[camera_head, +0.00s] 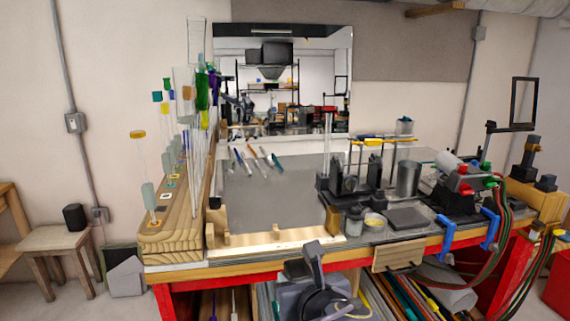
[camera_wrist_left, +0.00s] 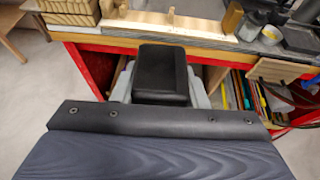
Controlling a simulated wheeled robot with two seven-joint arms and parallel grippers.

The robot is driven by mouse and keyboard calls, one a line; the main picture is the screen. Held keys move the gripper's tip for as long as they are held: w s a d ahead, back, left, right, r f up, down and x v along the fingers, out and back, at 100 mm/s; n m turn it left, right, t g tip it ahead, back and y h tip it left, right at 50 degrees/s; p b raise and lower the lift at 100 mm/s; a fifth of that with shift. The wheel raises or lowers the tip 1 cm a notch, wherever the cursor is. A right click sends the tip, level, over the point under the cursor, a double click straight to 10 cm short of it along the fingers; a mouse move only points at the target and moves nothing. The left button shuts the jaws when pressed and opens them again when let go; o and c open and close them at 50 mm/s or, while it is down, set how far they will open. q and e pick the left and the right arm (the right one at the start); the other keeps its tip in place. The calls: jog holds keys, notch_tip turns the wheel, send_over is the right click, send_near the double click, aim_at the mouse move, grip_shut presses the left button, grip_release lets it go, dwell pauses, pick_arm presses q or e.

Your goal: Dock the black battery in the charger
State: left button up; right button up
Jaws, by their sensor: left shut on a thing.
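A black battery (camera_wrist_left: 163,72) sits between the two grey fingers of my left gripper (camera_wrist_left: 160,88) in the left wrist view. The gripper is shut on it, in front of the workbench's front edge. I cannot tell for certain which thing is the charger. A flat dark grey block (camera_head: 407,218) lies on the bench to the right. My right gripper does not show.
The workbench has a wooden front edge (camera_head: 285,250) and a grey mat (camera_head: 275,200). Glass tubes stand in a wooden rack (camera_head: 170,235) at the left. Metal stands (camera_head: 350,185) and a red-and-black device (camera_head: 465,185) crowd the right. Shelves with rods lie below.

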pick_arm(q)
jog(key=w+a+f, duration=0.2)
jog(key=a+f, duration=0.6)
jog(key=a, duration=0.3)
jog(key=w+a+f, duration=0.2)
jog(key=a+f, duration=0.7)
jog(key=a, duration=0.2)
jog(key=shift+w+a+n+y, duration=0.2)
jog(key=shift+a+n+y, duration=0.1)
jog(key=shift+y, duration=0.1)
